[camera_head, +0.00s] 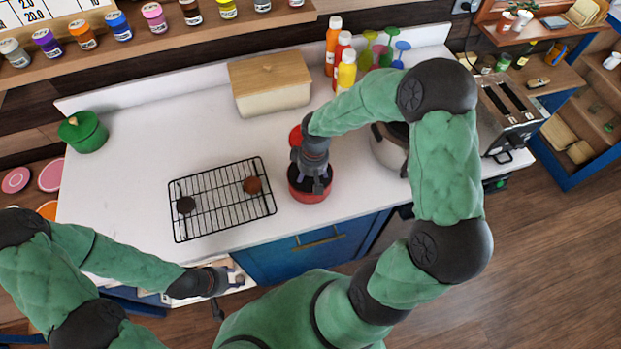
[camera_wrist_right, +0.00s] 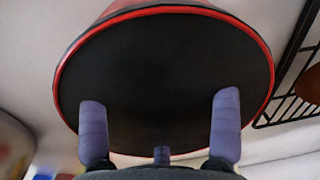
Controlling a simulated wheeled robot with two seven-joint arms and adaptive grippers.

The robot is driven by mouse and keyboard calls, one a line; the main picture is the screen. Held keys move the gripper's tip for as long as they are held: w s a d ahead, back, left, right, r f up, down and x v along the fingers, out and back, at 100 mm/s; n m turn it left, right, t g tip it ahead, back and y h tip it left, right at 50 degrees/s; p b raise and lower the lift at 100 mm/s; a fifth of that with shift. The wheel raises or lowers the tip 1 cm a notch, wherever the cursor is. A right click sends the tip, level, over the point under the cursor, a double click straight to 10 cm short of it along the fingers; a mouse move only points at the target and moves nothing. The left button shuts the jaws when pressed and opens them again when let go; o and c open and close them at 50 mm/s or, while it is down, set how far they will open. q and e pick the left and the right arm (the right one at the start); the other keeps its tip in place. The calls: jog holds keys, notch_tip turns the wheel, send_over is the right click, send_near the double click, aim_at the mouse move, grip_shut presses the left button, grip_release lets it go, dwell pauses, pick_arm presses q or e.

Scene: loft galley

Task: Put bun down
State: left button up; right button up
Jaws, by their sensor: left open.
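A brown round bun (camera_head: 252,185) lies on the right part of the black wire rack (camera_head: 222,227). A dark round piece, perhaps a patty (camera_head: 186,205), lies on its left part. My right gripper (camera_head: 318,188) points down over the red pan (camera_head: 309,197) right of the rack. In the right wrist view its fingers (camera_wrist_right: 160,125) are apart with nothing held, in front of the pan's dark inside (camera_wrist_right: 160,65). The bun's edge also shows there at the right (camera_wrist_right: 313,85). My left gripper (camera_head: 234,277) is open and empty at the counter's front edge, below the rack.
A green lidded pot (camera_head: 83,131) stands at the left, a cream bread box (camera_head: 270,85) at the back. Sauce bottles (camera_head: 346,70), a light pot (camera_head: 388,153) and a toaster (camera_head: 507,115) are at the right. The counter left of the rack is clear.

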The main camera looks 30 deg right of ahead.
jog(key=shift+r, duration=0.2)
notch_tip(320, 180, up, 12)
jog(key=d+p, duration=0.1)
jog(key=p, duration=0.1)
jog(key=shift+w, duration=0.15)
dwell(0.5)
